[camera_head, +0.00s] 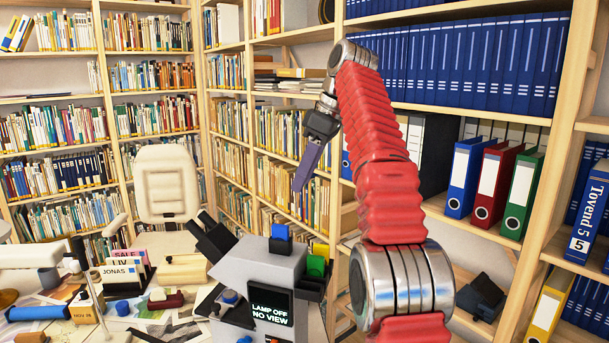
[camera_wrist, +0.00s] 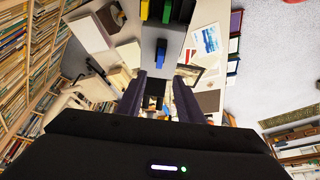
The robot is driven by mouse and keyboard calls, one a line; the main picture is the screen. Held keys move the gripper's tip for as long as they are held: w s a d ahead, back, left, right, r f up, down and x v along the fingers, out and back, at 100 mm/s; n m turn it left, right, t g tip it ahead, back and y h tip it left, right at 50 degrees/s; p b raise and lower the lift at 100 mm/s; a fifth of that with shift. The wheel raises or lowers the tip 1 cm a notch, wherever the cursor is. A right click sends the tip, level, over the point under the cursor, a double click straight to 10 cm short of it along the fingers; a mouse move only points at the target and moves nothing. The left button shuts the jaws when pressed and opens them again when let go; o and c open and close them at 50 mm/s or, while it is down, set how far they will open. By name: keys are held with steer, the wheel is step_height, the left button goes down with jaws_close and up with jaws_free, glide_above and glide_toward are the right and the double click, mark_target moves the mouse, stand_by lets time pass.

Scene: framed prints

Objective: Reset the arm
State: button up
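My red-sleeved arm (camera_head: 375,150) rises on the right of the head view and bends over at the top. My gripper (camera_head: 302,180) hangs from it, fingers pointing down, in the air in front of the bookshelves. In the wrist view my gripper (camera_wrist: 160,82) shows two dark fingers apart with a gap between them. Nothing is held between them. The desk lies below the fingers, apart from them.
A grey device (camera_head: 262,270) reading "LAMP OFF NO VIEW" stands on the cluttered desk below the gripper. A cream chair (camera_head: 167,183) stands behind. Shelves with blue binders (camera_head: 480,62) are close to the arm on the right. Grey floor (camera_wrist: 277,60) is clear.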

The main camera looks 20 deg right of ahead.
stand_by(0.4)
steer(key=w+d+f+m+h, duration=0.2)
steer(key=w+f+m, duration=0.1)
steer(key=f+m, duration=0.7)
steer(key=s+a+f+t, duration=0.1)
steer(key=s+f, duration=0.4)
steer(key=s, duration=0.7)
steer(key=s+a+f+m+t+h, duration=0.1)
steer(key=s+a+f, duration=0.2)
steer(key=s, duration=0.9)
steer(key=s+a+f+t, duration=0.1)
steer(key=s+a+f, duration=0.1)
steer(key=s+f, duration=0.6)
steer(key=shift+s+h, duration=0.4)
steer(key=shift+s, duration=2)
steer(key=shift+a, duration=0.1)
steer(key=shift+c, duration=0.4)
